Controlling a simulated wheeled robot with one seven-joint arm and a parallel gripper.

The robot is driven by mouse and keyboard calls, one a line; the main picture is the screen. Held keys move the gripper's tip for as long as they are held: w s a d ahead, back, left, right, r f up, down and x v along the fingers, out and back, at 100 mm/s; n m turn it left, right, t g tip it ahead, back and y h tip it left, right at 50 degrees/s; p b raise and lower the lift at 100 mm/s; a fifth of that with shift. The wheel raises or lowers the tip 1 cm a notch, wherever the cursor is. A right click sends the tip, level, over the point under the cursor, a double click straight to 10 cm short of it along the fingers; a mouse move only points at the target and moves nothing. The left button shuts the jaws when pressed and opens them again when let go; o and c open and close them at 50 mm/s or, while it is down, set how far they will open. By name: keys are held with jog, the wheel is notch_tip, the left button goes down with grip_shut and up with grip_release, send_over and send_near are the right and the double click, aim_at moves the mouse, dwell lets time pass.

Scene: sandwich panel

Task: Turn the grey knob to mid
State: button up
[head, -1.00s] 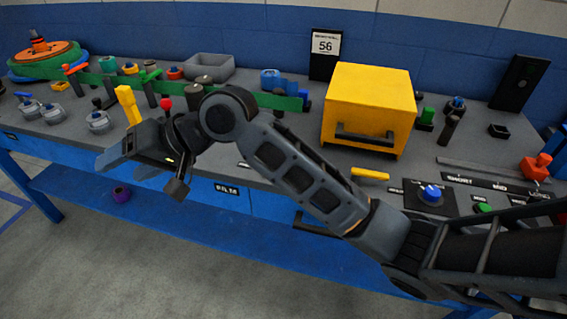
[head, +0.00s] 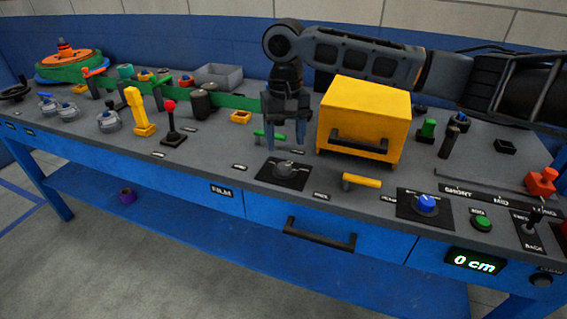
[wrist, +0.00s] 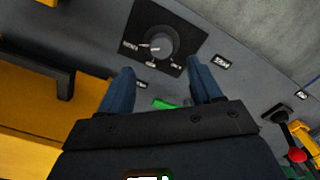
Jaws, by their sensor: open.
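The grey knob (head: 285,167) sits on a black square plate near the front edge of the table, in the middle of the head view. In the wrist view the grey knob (wrist: 161,42) shows beyond the fingertips, with small white labels beside it on the plate; the labels are too small to read surely. My gripper (head: 286,148) points down just behind the knob. Its two blue fingers are apart and empty, and they also show in the wrist view (wrist: 161,68). The fingers do not touch the knob.
A yellow box (head: 366,112) with a dark handle stands right of my gripper. A green handle (head: 268,136) lies near the fingers. A yellow handle (head: 361,181) and a blue knob (head: 427,203) are to the right. A red-topped lever (head: 171,122) stands left.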

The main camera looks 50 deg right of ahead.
aim_at(284, 165)
notch_tip(284, 165, down, 7)
jog(key=shift+f, duration=0.15)
jog(key=shift+c, duration=0.5)
jog(key=c, duration=0.9)
jog(key=shift+c, duration=0.2)
jog(key=shift+a+n+p, duration=0.1)
jog(key=shift+n+p, duration=0.35)
jog(key=shift+n, duration=0.05)
jog(key=shift+n+p, duration=0.5)
jog(key=shift+n, duration=0.1)
jog(key=n+p, duration=0.2)
jog(key=n, duration=0.1)
jog(key=n+p, duration=0.1)
jog(key=n, duration=0.5)
jog(key=shift+n+p, duration=0.3)
jog(key=shift+p, duration=0.05)
